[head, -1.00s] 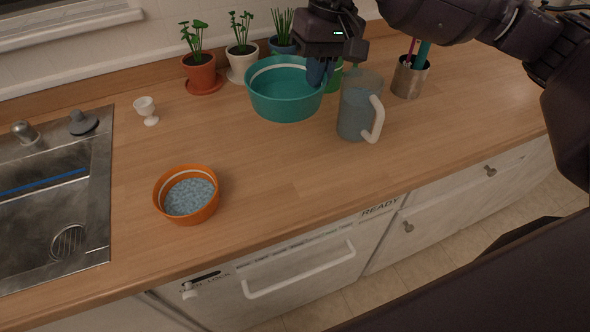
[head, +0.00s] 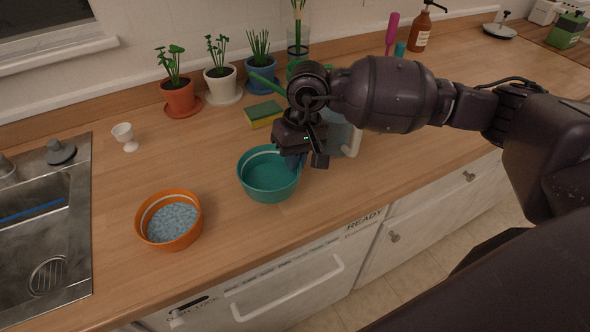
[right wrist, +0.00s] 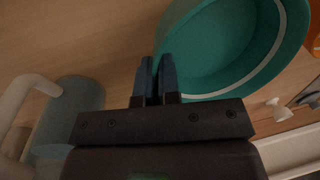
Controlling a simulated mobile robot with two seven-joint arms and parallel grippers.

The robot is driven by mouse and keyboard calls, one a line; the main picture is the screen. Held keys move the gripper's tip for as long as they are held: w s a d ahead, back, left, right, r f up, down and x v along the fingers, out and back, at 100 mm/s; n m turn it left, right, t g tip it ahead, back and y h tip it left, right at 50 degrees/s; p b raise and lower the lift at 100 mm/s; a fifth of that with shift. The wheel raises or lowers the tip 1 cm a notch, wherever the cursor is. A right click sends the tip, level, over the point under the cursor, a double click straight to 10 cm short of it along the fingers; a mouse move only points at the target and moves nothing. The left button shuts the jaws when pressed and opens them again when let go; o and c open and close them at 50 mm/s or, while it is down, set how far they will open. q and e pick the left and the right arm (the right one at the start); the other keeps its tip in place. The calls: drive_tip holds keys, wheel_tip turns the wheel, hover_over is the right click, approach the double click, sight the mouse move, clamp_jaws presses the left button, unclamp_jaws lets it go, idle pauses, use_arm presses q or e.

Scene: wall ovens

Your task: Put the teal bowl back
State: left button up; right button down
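The teal bowl (head: 268,178), with a pale stripe inside, is upright at the middle of the wooden counter, to the right of an orange bowl. I cannot tell whether it rests on the counter or hangs just above it. My right gripper (head: 294,162) is at its right rim. In the right wrist view, the two fingers (right wrist: 156,82) are close together with the wall of the teal bowl (right wrist: 205,55) between them. My left gripper is not in view.
The orange bowl (head: 170,226) holds pale blue pieces. A grey-blue pitcher (head: 344,138) stands right of my gripper, partly hidden. A sponge (head: 263,113) and potted plants stand behind. A white egg cup (head: 125,137) and sink (head: 40,235) are left. Counter in front of the pitcher is clear.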

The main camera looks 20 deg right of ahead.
drive_tip(key=shift+f, duration=1.8)
drive_tip(key=shift+f, duration=0.1)
drive_tip(key=shift+f, duration=0.1)
drive_tip(key=c, duration=1.3)
unclamp_jaws()
drive_tip(key=shift+r, duration=0.25)
drive_tip(key=r, duration=0.4)
drive_tip(key=d+r, duration=0.1)
drive_tip(key=r, duration=0.3)
drive_tip(key=d+r, duration=0.1)
drive_tip(key=r, duration=0.2)
drive_tip(key=shift+w+r, duration=0.1)
drive_tip(key=shift+r, duration=0.3)
